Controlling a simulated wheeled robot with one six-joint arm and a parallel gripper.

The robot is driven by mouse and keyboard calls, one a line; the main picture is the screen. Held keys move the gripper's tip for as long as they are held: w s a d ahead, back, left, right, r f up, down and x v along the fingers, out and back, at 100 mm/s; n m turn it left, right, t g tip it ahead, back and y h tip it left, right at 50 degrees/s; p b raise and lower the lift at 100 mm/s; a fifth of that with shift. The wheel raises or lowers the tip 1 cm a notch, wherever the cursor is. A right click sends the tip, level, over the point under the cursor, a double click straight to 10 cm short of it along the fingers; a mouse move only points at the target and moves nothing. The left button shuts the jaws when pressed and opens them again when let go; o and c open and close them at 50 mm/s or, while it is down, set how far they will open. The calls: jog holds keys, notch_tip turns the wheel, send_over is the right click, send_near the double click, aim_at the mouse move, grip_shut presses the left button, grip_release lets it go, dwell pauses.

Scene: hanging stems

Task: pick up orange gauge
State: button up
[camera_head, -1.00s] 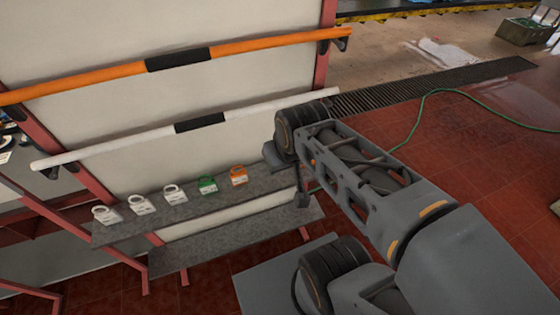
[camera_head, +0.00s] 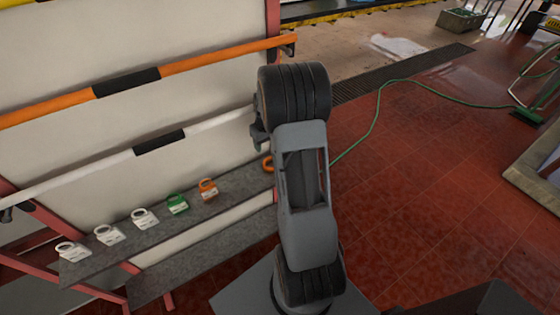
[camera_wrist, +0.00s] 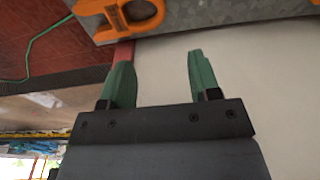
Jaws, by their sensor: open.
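An orange gauge (camera_head: 207,188), a ring on a base with a pale label, stands on the upper grey shelf in the head view. A second orange ring-shaped piece (camera_head: 268,163) shows further right on that shelf, partly hidden by my arm. In the wrist view an orange gauge (camera_wrist: 130,19) lies at the top edge, cut off by the frame; I cannot tell for certain which of the two it is. My gripper (camera_wrist: 160,62) has two green fingers, spread and empty, apart from that gauge. It is hidden behind my arm in the head view.
A green gauge (camera_head: 178,203) and three white ones (camera_head: 143,217) stand left along the upper shelf (camera_head: 238,192). An orange bar (camera_head: 215,60) and a white bar (camera_head: 215,123) run across the pale panel above. A green hose (camera_head: 375,115) lies on the red floor.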

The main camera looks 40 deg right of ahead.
jog(key=p, duration=0.1)
send_over(266, 164)
jog(key=s, duration=0.2)
jog(key=f, duration=0.6)
jog(key=a+f, duration=0.1)
jog(key=f, duration=0.1)
jog(key=shift+w+f, duration=0.15)
jog(key=shift+f, duration=0.25)
jog(key=shift+w+d+f+p, duration=0.15)
jog(key=shift+f+p, duration=0.45)
jog(key=shift+f, duration=0.75)
jog(key=shift+w+a+f+p, duration=0.1)
jog(key=shift+f+p, duration=0.45)
jog(key=shift+f, duration=0.75)
jog(key=shift+c, duration=0.2)
jog(key=c, duration=1)
jog(key=shift+d+r, duration=0.1)
